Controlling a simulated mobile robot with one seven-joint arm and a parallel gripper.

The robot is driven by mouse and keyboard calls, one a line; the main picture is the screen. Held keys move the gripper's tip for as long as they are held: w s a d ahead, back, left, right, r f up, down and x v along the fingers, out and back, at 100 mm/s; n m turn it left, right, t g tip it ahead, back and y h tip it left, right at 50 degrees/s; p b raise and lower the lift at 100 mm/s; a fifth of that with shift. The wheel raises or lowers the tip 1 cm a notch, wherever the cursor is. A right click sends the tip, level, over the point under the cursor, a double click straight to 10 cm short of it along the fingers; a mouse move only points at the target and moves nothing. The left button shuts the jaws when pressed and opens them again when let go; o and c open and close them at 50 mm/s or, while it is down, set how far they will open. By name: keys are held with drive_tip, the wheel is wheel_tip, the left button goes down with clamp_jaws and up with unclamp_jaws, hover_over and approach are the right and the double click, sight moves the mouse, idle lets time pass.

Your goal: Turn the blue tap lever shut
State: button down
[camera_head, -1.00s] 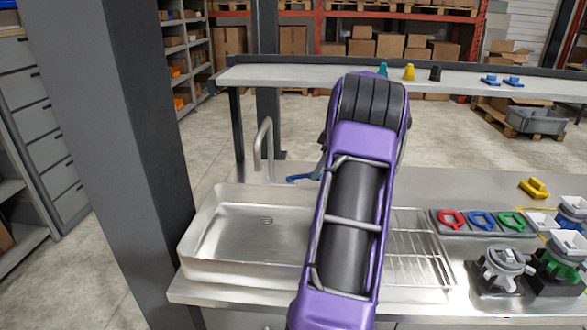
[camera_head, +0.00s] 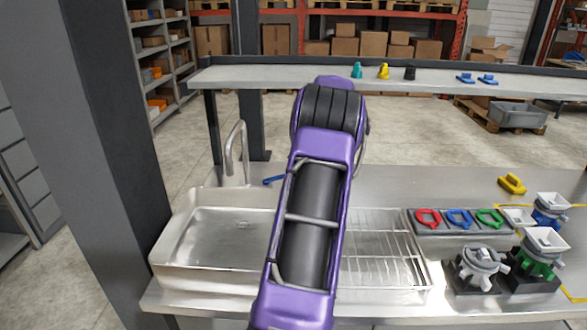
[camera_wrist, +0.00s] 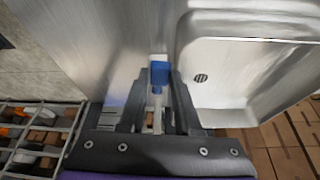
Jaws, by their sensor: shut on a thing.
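The blue tap lever (camera_head: 272,181) shows as a short blue piece just right of the base of the curved metal tap (camera_head: 237,150), behind the sink, in the head view. The rest of it is hidden by my purple arm. In the wrist view, a blue block of the lever (camera_wrist: 159,73) stands between the dark fingers of my gripper (camera_wrist: 160,88), with a grey stem below it. My gripper is shut on the lever. My gripper is hidden behind my arm in the head view.
The sink (camera_head: 165,238) lies left of my arm and a wire drainer (camera_head: 385,255) right of it. A raised shelf (camera_head: 440,86) with small coloured parts runs behind. Coloured rings (camera_head: 458,218) and dispensers (camera_head: 478,265) stand at right. A dark post (camera_head: 95,150) rises at left.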

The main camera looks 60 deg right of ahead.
drive_tip(key=c, duration=0.6)
unclamp_jaws()
drive_tip(key=v, duration=1.7)
drive_tip(key=shift+r, duration=0.2)
